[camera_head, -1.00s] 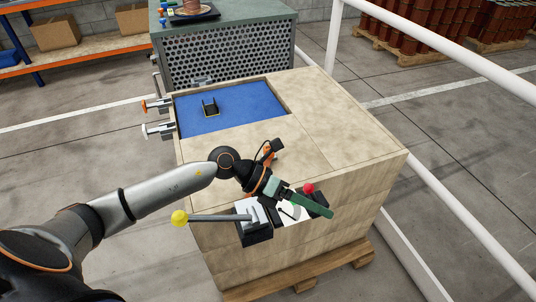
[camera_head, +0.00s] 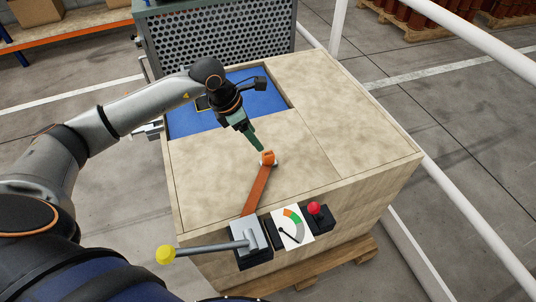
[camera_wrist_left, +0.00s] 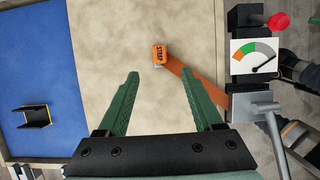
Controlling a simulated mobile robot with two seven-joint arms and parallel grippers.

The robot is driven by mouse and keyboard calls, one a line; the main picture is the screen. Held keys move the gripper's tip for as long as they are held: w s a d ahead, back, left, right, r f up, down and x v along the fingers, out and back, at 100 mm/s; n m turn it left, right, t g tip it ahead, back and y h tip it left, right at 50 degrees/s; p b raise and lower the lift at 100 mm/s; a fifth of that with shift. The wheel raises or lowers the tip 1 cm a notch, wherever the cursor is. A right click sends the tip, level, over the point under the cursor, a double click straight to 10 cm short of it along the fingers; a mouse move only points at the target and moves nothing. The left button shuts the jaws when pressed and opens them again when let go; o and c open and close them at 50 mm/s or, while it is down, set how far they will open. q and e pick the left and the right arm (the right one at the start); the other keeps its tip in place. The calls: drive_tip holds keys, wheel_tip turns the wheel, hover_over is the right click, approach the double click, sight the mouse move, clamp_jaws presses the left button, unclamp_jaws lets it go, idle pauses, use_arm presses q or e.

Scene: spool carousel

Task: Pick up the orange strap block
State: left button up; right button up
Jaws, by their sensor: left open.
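The orange strap block (camera_head: 268,158) sits on the pale wooden top of the crate, at the end of a flat orange strap (camera_head: 256,190) that runs toward the lever box at the front edge. It also shows in the left wrist view (camera_wrist_left: 160,54), with "STRAP" lettering on it, centred between and beyond the fingertips. My left gripper (camera_head: 259,147) has green fingers and is just behind and above the block in the head view. In the left wrist view my left gripper (camera_wrist_left: 160,78) is open, with nothing between its fingers. My right gripper is not in view.
On the crate's front are a lever with a yellow knob (camera_head: 165,255), a gauge (camera_head: 293,228) and a red button (camera_head: 313,208). A blue recessed mat (camera_wrist_left: 30,60) holds a black bracket (camera_wrist_left: 38,115). The wooden top right of the block is clear.

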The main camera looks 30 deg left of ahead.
use_arm(q)
hover_over(268, 153)
drive_tip(key=s+a, duration=0.1)
drive_tip(key=s, duration=0.1)
wheel_tip(268, 153, down, 4)
drive_tip(key=shift+a+f, duration=0.15)
drive_tip(key=shift+p+x, duration=0.35)
drive_tip(key=shift+x, duration=2.7)
drive_tip(key=shift+w, duration=0.1)
clamp_jaws()
